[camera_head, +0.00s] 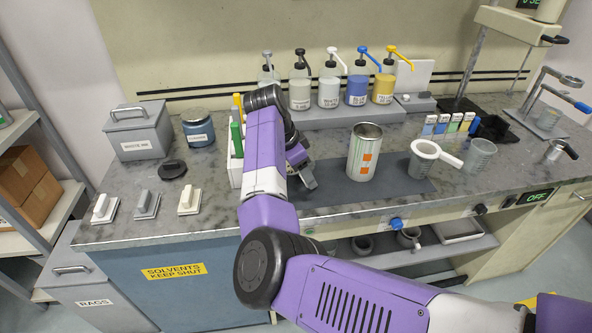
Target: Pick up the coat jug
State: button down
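No label reading "coat" can be made out, so I cannot tell which vessel is the coat jug. A tall metal can (364,156) with orange squares stands upright on the mat, left of the white vessel. My gripper (309,180) is left of the can and apart from it, over the mat's left part. Its fingers are small and partly hidden by my arm.
Pump bottles (328,92) stand on a raised ledge behind. A white holder with green and yellow items (237,150) is close left of my arm. Small vessels (408,238) sit on the shelf below. The dark mat (330,190) has bare room left of the can.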

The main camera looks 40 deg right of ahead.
jog(key=shift+r, duration=0.1)
notch_tip(320, 180, up, 20)
jog(key=b, duration=0.2)
dwell(0.4)
jog(key=c, duration=1.4)
grip_release()
jog(key=shift+c, duration=0.2)
grip_shut()
